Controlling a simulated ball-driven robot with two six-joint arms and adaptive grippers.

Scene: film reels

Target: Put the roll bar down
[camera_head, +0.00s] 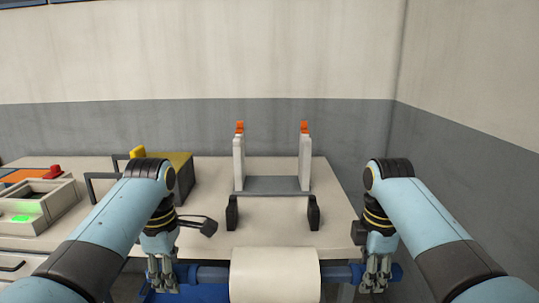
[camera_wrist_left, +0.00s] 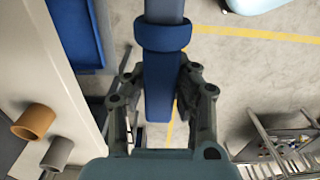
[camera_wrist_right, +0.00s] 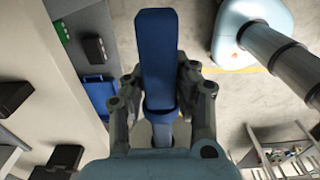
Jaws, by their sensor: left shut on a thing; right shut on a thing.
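The roll bar is a blue bar (camera_head: 212,275) with a wide white roll (camera_head: 275,275) around its middle, held level at the table's front edge. My left gripper (camera_head: 163,280) is shut on the bar's left end, and my right gripper (camera_head: 376,280) on its right end. The bar (camera_wrist_left: 163,90) runs between the fingers in the left wrist view, and the bar (camera_wrist_right: 155,60) does so in the right wrist view. A stand with two white uprights (camera_head: 239,160) and orange tips is on the table behind the roll. The roll hides part of the table's front.
Two black blocks (camera_head: 232,212) flank a thin rod before the stand. A yellow box (camera_head: 178,165) and a device with a green light (camera_head: 20,218) are at left. In the left wrist view, brown and grey tubes (camera_wrist_left: 34,121) lie at left. Table space right of the stand is clear.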

